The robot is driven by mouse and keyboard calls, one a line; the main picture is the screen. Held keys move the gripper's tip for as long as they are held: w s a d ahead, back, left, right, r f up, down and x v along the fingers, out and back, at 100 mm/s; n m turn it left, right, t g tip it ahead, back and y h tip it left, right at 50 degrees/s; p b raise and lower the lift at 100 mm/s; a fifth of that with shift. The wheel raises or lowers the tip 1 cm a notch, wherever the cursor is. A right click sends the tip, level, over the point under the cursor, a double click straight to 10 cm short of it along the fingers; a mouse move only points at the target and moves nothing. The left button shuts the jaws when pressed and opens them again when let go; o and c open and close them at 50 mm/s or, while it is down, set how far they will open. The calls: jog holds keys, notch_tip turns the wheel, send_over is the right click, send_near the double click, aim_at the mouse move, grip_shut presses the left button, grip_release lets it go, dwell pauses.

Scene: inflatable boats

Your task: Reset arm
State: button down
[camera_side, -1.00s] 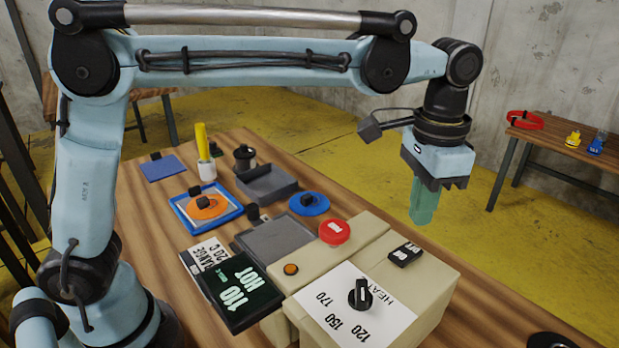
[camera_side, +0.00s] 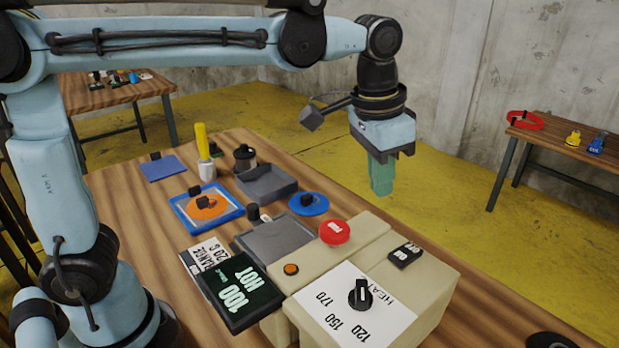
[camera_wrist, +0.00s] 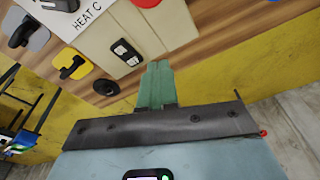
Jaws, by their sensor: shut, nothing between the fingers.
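My gripper (camera_side: 381,178) is shut and empty. Its green fingers point down in the side view, held in the air behind the beige heater box (camera_side: 440,283) and beyond the table's far right edge. In the wrist view the closed green fingers (camera_wrist: 155,84) show together, with the heater's switch (camera_wrist: 127,52) beyond them. The arm reaches across above the table from the left.
The wooden table (camera_side: 130,215) bears a blue square (camera_side: 163,168), a blue-framed tray (camera_side: 181,207) with an orange disc, a blue disc (camera_side: 318,207), grey trays and a red button (camera_side: 334,231). A side bench (camera_side: 559,143) stands at right.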

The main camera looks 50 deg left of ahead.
jog(key=s+a+f+n+t, duration=0.2)
jog(key=s+a+f, duration=0.2)
jog(key=a, duration=0.2)
jog(key=s+a+f+n+t, duration=0.2)
jog(key=s+a+f+t, duration=0.1)
jog(key=s+a, duration=0.2)
jog(key=a, duration=0.2)
jog(key=shift+s+a+f+y, duration=0.25)
jog(key=shift+a+f+y, duration=0.05)
jog(key=shift+f, duration=0.1)
